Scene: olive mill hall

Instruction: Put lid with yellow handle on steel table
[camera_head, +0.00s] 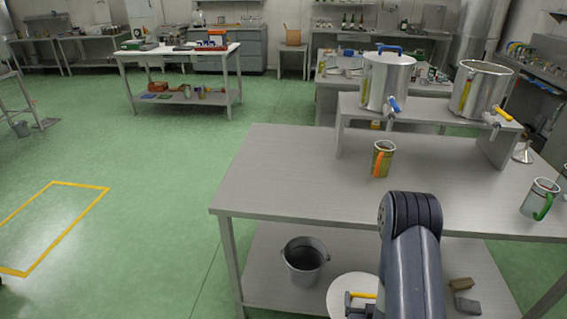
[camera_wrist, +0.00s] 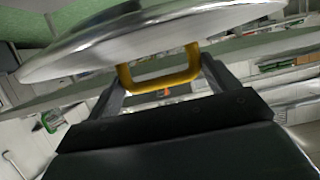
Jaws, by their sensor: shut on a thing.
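The round metal lid (camera_wrist: 110,45) has a yellow handle (camera_wrist: 160,82), and my gripper (camera_wrist: 165,88) is shut on that handle in the wrist view. In the head view the lid (camera_head: 345,288) shows low in front of the steel table, beside my arm, with part of its yellow handle (camera_head: 363,295) visible. My gripper is mostly hidden behind my arm there. The steel table (camera_head: 290,165) has a wide bare top at its left and front. The lid appears below the level of the tabletop.
On the table stand a mug with an orange handle (camera_head: 383,160) and a mug with a green handle (camera_head: 540,198). A raised shelf (camera_head: 420,108) carries a lidded pot (camera_head: 388,80) and an open pot (camera_head: 478,90). A grey bucket (camera_head: 304,260) sits on the lower shelf.

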